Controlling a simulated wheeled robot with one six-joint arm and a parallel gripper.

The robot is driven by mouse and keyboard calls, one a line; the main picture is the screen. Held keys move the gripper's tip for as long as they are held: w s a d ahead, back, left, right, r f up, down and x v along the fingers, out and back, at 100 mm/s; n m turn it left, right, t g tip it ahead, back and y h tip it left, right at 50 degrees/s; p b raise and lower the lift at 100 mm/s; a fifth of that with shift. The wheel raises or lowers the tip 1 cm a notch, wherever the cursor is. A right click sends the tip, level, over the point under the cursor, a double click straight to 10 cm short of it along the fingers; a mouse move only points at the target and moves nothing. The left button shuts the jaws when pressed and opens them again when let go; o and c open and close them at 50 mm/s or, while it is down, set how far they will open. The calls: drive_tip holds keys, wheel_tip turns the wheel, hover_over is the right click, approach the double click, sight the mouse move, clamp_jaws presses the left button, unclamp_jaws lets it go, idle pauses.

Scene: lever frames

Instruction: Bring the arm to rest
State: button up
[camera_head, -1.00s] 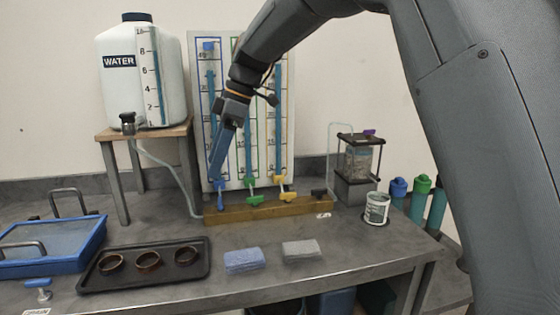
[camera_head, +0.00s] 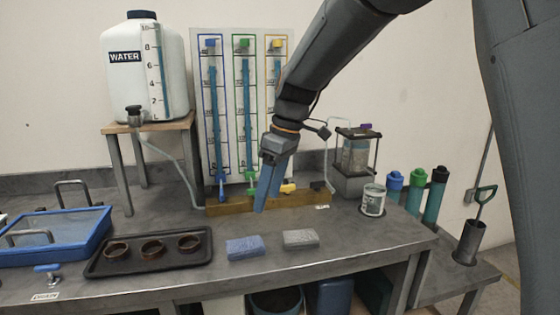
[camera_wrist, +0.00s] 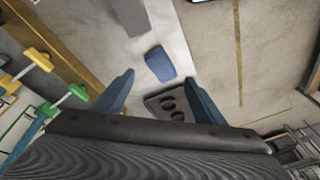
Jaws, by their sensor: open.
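My gripper (camera_head: 261,208) hangs from my arm over the bench, in front of the wooden valve block (camera_head: 230,207). In the wrist view its two blue fingers (camera_wrist: 158,95) are spread apart with nothing between them. The blue lever (camera_head: 221,188) stands on the block to the left of my gripper. The green lever (camera_head: 252,182) and yellow lever (camera_head: 288,188) are close to it in the head view, with the green one partly hidden. In the wrist view, a green handle (camera_wrist: 78,91) and a yellow handle (camera_wrist: 38,57) lie left of the fingers.
A blue sponge (camera_head: 244,248) and a grey sponge (camera_head: 300,239) lie near the front edge. A black tray (camera_head: 148,265) with ring-shaped pieces is at left. A white tin (camera_head: 374,200) stands at right. A water tank (camera_head: 145,75) stands on a raised shelf.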

drive_tip(key=s+d+f+m+h+b, duration=0.2)
drive_tip(key=s+d+f+m, duration=1.2)
drive_tip(key=s+d, duration=0.7)
wheel_tip(320, 180, down, 3)
drive_tip(key=shift+d+f+h, duration=0.15)
drive_tip(key=shift+d+h, duration=0.25)
drive_tip(key=shift+d, duration=0.05)
